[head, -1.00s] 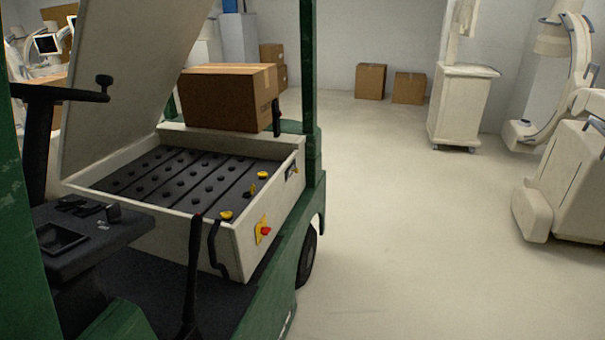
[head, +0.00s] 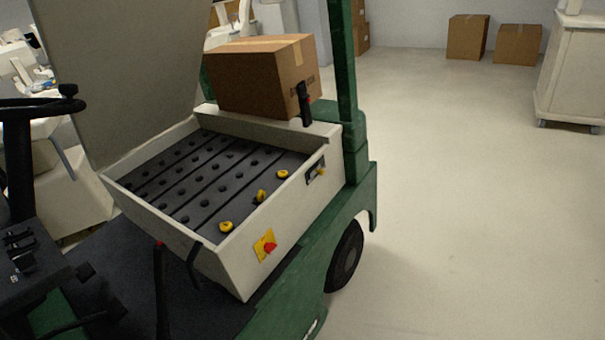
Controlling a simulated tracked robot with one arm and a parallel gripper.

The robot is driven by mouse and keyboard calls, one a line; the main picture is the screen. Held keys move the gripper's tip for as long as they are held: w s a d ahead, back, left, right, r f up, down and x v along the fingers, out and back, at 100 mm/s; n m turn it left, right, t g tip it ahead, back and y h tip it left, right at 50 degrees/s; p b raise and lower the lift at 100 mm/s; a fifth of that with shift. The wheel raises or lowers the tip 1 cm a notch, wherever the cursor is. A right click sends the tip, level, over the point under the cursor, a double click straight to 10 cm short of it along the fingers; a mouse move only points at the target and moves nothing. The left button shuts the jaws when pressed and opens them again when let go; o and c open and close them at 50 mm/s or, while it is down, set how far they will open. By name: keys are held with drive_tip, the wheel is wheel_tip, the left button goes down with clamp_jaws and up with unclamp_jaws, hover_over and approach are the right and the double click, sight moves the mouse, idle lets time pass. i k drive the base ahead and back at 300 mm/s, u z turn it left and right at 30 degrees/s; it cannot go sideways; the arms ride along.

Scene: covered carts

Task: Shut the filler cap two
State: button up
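The open battery bay of a green cart shows in the head view, with a pale box rim (head: 220,255) around dark battery cells (head: 195,180). Three yellow filler caps sit along its right side. The near cap (head: 226,226) and the far cap (head: 283,174) look low and flat. The middle cap (head: 261,195) looks tilted up on edge; I cannot read any numbers on the caps. The raised pale cover (head: 115,70) stands open over the left of the bay. My gripper is not in view.
A red knob on a yellow plate (head: 265,245) is on the box's near side. A cardboard box (head: 258,80) sits behind the bay, beside a green post (head: 343,70). A steering wheel (head: 35,104) is at left. Floor to the right (head: 470,190) is clear.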

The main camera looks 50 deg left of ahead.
sight(261, 195)
drive_tip(key=u, duration=0.2)
drive_tip(key=i, duration=1.25)
drive_tip(key=u, duration=1.05)
drive_tip(key=i, duration=0.8)
drive_tip(key=u, duration=0.4)
drive_tip(key=k, duration=0.9)
drive_tip(key=u, duration=0.2)
drive_tip(key=i, duration=0.9)
drive_tip(key=z, duration=0.05)
